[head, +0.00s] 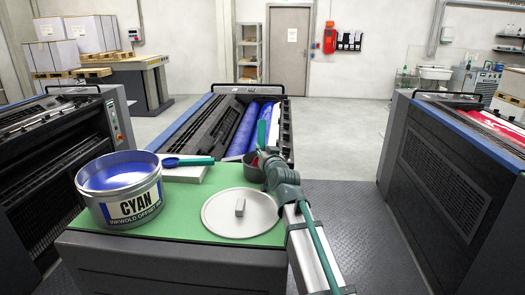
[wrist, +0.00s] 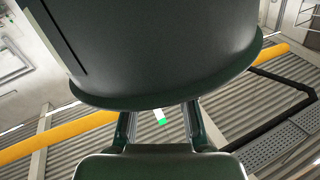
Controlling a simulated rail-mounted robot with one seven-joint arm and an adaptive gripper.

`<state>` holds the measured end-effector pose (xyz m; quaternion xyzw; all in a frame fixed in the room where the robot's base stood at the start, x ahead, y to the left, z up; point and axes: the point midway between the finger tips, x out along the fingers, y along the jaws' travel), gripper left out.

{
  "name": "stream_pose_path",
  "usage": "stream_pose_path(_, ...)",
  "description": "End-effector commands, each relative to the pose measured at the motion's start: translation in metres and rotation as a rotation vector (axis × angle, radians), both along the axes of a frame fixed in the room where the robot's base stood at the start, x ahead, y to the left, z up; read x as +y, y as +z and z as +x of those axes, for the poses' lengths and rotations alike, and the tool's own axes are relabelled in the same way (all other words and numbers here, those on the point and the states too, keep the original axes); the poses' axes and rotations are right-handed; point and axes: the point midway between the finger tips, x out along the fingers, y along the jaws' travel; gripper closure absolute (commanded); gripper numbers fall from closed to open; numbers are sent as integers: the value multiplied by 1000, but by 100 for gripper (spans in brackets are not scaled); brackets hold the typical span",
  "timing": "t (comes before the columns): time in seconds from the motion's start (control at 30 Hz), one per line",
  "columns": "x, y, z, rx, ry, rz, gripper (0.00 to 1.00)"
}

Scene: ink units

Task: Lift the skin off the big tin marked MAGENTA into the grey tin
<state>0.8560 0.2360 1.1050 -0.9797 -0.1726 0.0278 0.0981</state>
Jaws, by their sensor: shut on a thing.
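The big tin in the head view (head: 132,208) is marked CYAN, not MAGENTA, and holds blue ink (head: 118,174) with no lid on it. In the wrist view a dark rounded body fills the top and hides much.
A grey round lid with a block knob (head: 240,213) lies on the green top (head: 190,235). A blue-ended, teal-handled tool (head: 190,161) rests on a pale slab (head: 188,174). Behind are blue rollers (head: 243,130). The right press has red rollers (head: 490,118).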

Motion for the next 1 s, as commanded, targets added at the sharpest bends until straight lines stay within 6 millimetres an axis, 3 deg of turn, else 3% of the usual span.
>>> stream_pose_path(0.47,0,2,-1,5,1,-4,100)
stream_pose_path(1.0,0,61,0,1,0,-1,100)
